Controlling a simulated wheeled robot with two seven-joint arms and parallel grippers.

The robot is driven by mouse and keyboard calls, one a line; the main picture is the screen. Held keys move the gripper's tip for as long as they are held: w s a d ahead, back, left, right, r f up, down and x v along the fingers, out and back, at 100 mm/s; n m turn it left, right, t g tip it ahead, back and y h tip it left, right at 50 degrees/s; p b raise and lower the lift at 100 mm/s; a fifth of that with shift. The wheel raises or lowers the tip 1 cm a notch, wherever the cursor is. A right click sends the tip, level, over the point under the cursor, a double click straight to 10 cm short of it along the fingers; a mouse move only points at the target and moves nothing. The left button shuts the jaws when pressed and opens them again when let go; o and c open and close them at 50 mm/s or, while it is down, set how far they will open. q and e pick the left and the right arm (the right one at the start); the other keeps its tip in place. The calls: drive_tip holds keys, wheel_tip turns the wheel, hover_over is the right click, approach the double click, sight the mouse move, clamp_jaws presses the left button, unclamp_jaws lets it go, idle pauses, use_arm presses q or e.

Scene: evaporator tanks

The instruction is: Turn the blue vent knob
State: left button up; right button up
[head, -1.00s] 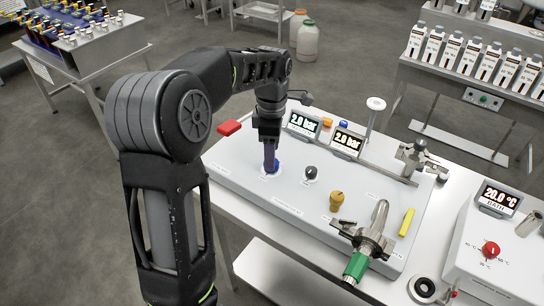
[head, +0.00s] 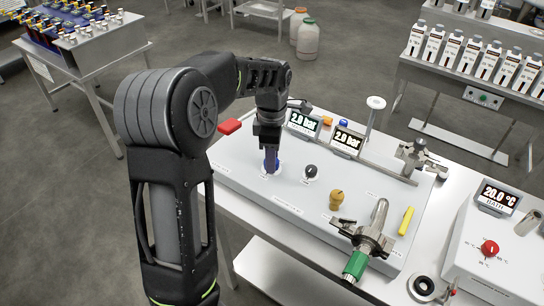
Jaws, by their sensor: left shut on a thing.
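The blue vent knob (head: 278,166) sits on the sloped white panel (head: 300,193) at its left part, mostly hidden by my fingers. My left gripper (head: 271,168) points down from above and is shut on the blue knob. A black knob (head: 310,171) stands just right of it on the same panel. My right gripper is not in view.
A brass knob (head: 336,199), a metal tap with a green handle (head: 356,264) and a yellow piece (head: 405,221) lie to the right.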

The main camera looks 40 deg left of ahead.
use_arm(q)
clamp_jaws()
